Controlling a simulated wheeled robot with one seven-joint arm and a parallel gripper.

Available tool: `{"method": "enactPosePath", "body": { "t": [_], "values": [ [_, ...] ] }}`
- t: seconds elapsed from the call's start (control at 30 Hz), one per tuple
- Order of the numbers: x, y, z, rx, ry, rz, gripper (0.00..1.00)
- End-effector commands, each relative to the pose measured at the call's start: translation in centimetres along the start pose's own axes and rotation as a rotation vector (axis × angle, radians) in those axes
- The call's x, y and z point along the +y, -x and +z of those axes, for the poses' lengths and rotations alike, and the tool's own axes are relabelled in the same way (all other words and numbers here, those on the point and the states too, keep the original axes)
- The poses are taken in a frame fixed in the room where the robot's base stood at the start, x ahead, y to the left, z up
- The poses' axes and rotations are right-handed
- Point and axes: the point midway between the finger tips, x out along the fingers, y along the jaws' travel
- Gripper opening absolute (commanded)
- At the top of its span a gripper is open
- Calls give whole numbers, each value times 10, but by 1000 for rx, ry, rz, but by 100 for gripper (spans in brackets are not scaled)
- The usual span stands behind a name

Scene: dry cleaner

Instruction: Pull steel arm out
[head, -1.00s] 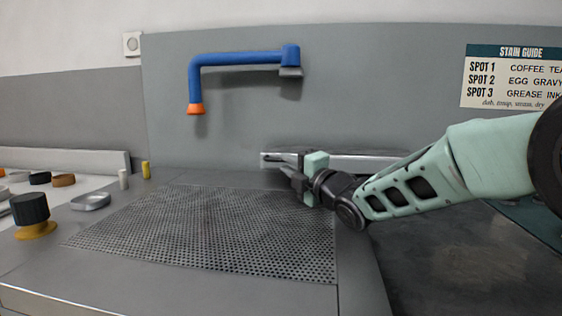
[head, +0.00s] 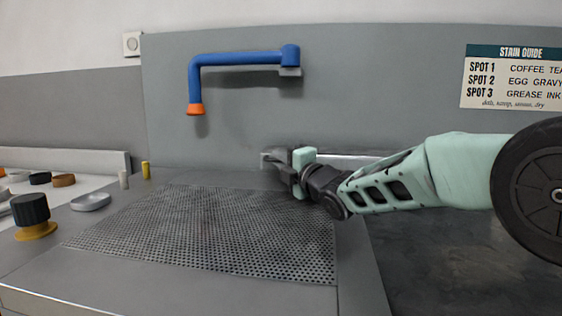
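The steel arm (head: 350,160) is a flat, shiny bar lying low along the grey back panel, in the middle of the head view. The fingers overlap the bar end in the picture. Whether they are open or shut on it cannot be made out.
A blue pipe with an orange tip (head: 195,108) is fixed to the panel above left. A perforated plate (head: 205,230) lies clear below. A black knob (head: 30,210), a small dish (head: 90,201) and two small bottles stand at left. A stain guide sign (head: 510,78) hangs at right.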

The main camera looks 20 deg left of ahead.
Motion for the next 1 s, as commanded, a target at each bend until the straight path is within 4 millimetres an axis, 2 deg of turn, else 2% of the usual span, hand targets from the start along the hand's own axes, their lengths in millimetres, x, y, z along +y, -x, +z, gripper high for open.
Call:
{"method": "enactPosePath", "body": {
  "t": [0.27,0.47,0.67,0.8,1.0],
  "values": [
    [2,20,-12,52,-7,7,0],
    [9,59,-31,149,-19,20,0],
    [18,116,-51,287,-37,37,0],
    [25,163,-61,400,-51,50,0],
    [34,222,-67,539,-71,67,0]
  ]
}}
